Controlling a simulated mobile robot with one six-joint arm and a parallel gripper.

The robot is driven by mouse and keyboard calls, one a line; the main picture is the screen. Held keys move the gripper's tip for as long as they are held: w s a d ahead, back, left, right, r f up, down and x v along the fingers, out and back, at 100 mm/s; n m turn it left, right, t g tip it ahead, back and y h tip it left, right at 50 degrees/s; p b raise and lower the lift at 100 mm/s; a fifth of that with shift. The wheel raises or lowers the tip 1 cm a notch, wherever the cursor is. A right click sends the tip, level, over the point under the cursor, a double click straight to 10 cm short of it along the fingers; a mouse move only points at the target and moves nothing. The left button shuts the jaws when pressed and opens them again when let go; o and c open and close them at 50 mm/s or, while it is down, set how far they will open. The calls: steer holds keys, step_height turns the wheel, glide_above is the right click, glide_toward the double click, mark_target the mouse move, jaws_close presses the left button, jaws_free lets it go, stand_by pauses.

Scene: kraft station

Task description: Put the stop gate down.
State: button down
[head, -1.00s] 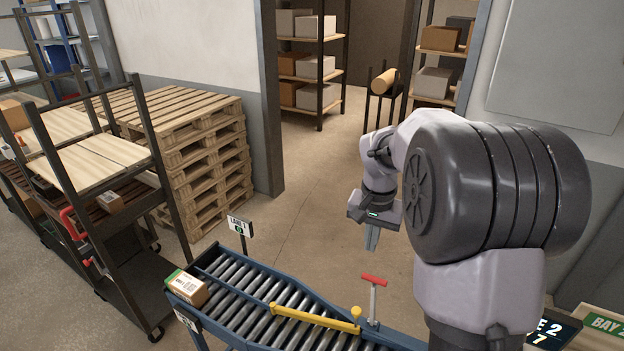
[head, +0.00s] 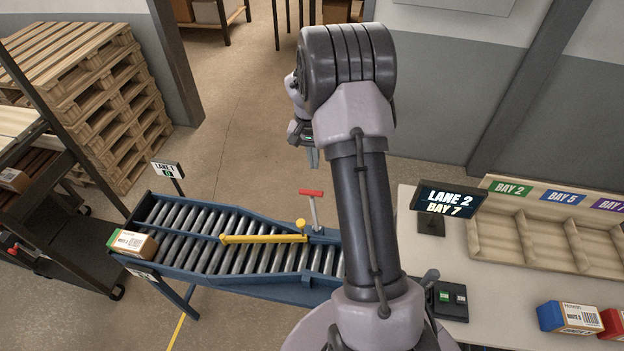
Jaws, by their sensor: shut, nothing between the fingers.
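A yellow bar (head: 262,238) with a round yellow knob lies at a slant across the roller conveyor (head: 190,262), low over the rollers. A red-topped T-handle (head: 312,193) stands upright on a grey post at the conveyor's far edge, close to the knob. I cannot tell which of these two is the stop gate. My gripper (head: 314,158) is shut and empty. It points down and appears above and beyond the red handle, apart from it. My arm hides part of the conveyor's right end.
A green-and-brown carton (head: 132,243) sits at the conveyor's left end, near a "LANE 1" sign (head: 167,170). At right, a white table (head: 480,285) holds a "LANE 2 BAY 7" screen (head: 447,201), a divided bay rack (head: 540,240) and a blue box (head: 569,317). Pallets (head: 85,90) stand at left.

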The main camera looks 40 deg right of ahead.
steer(key=a+f, duration=0.1)
steer(key=s+f, duration=0.1)
steer(key=s+a+f, duration=0.1)
steer(key=f, duration=0.1)
steer(key=shift+s+a+f, duration=0.1)
steer(key=shift+s+a, duration=0.15)
steer(key=shift+a, duration=0.05)
steer(key=shift+f, duration=0.1)
